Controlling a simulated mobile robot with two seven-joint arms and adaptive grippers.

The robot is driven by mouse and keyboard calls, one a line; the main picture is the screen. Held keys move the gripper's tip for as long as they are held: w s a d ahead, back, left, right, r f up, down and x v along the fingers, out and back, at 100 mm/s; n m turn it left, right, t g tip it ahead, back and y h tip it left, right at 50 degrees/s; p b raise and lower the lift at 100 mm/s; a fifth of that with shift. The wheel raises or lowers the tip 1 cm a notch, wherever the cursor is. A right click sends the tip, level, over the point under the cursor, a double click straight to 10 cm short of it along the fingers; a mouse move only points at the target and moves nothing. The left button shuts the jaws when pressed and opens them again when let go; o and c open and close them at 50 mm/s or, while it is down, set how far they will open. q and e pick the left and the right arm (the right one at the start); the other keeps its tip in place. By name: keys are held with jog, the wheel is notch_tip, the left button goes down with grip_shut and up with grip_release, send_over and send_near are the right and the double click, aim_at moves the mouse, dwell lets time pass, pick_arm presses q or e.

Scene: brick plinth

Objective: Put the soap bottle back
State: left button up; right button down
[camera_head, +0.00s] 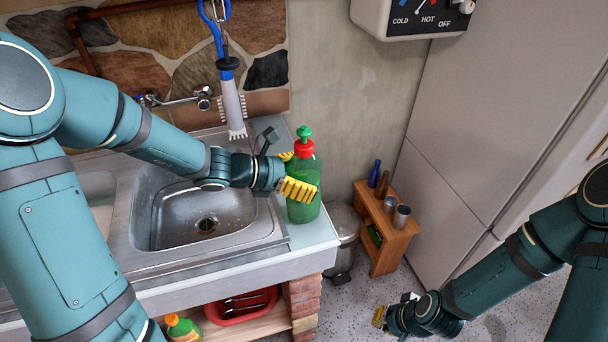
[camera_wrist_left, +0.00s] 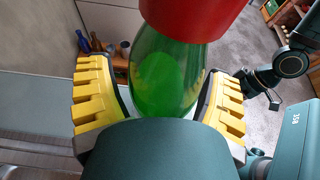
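The soap bottle (camera_head: 304,205) is green and see-through with a red collar and green pump top. It stands upright on the pale right end of the sink counter (camera_head: 318,238). My left gripper (camera_head: 300,188) is at the bottle's body, with its yellow fingers on either side. In the left wrist view, the bottle (camera_wrist_left: 165,75) is between the spread fingers, with a gap showing beside the left finger. The gripper is open; contact lower down is unclear. My right gripper (camera_head: 380,317) is low over the floor, away from the bottle, its fingers too small to read.
A steel sink basin (camera_head: 200,222) is left of the bottle. A brush (camera_head: 232,100) hangs above. A wooden stand (camera_head: 388,240) with bottles and cups and a bin (camera_head: 343,228) are on the floor at right. A red tub (camera_head: 240,306) sits on the shelf below.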

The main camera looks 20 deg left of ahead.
pick_arm(q)
jog(key=shift+r, duration=0.2)
jog(key=p+v, duration=0.2)
jog(key=v, duration=1)
jog(key=shift+p, duration=0.3)
jog(key=shift+s+f, duration=0.1)
